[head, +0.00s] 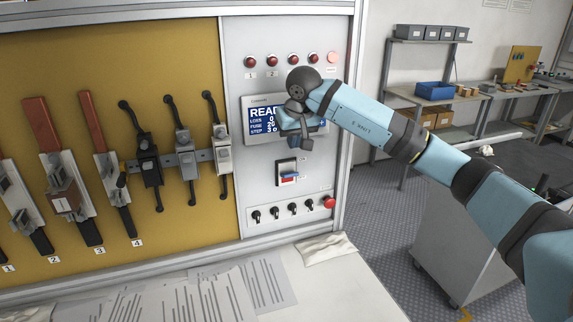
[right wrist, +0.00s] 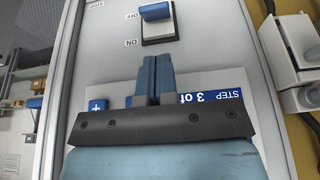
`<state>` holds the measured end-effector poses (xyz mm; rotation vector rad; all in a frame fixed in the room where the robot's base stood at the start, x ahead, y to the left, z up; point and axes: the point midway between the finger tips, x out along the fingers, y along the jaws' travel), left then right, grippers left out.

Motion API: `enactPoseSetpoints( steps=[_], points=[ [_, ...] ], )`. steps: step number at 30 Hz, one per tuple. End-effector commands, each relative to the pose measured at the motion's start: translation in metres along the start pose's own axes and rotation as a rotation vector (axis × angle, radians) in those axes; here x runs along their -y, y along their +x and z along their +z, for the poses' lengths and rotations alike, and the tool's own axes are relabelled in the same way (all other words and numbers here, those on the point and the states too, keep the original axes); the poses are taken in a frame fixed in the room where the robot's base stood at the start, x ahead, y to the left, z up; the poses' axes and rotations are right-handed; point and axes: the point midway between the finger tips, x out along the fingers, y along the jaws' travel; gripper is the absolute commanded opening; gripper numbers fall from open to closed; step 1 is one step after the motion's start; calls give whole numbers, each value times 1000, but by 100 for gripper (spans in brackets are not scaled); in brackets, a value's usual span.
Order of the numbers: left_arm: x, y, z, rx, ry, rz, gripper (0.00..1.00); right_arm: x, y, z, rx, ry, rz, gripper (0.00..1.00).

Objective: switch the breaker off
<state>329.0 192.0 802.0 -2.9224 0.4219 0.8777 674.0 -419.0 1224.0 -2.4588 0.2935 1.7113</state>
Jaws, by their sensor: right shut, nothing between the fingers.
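The breaker (head: 287,172) is a small switch in a dark frame on the light grey panel, below the display. In the right wrist view, which sees the panel upside down, the breaker (right wrist: 158,28) is at the top, with OFF and ON labels beside it. Its blue handle (right wrist: 155,11) shows at the end by the OFF label. My right gripper (head: 303,146) is shut and empty, in front of the display's lower part and just above the breaker. Its fingertips (right wrist: 153,58) point at the breaker with a gap between. My left gripper is not in view.
The display (head: 263,113) is partly hidden behind my right gripper. Red lamps (head: 271,60) line the panel's top. Black toggles (head: 274,213) and a red button (head: 328,202) sit below the breaker. Fuse holders and levers hang on the yellow board (head: 90,80). Papers lie on the bench (head: 340,285).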

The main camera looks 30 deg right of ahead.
Motion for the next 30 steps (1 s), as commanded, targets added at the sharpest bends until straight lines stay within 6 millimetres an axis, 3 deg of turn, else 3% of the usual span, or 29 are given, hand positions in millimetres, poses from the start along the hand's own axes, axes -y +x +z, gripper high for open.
enactPoseSetpoints(
  steps=[11,24,30],
  points=[
    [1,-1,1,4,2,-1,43,1,7,1,4,1,-2,0],
    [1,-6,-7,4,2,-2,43,2,80,1,4,1,-4,0],
    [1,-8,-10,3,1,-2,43,1,98,1,2,2,-4,0]
  ],
)
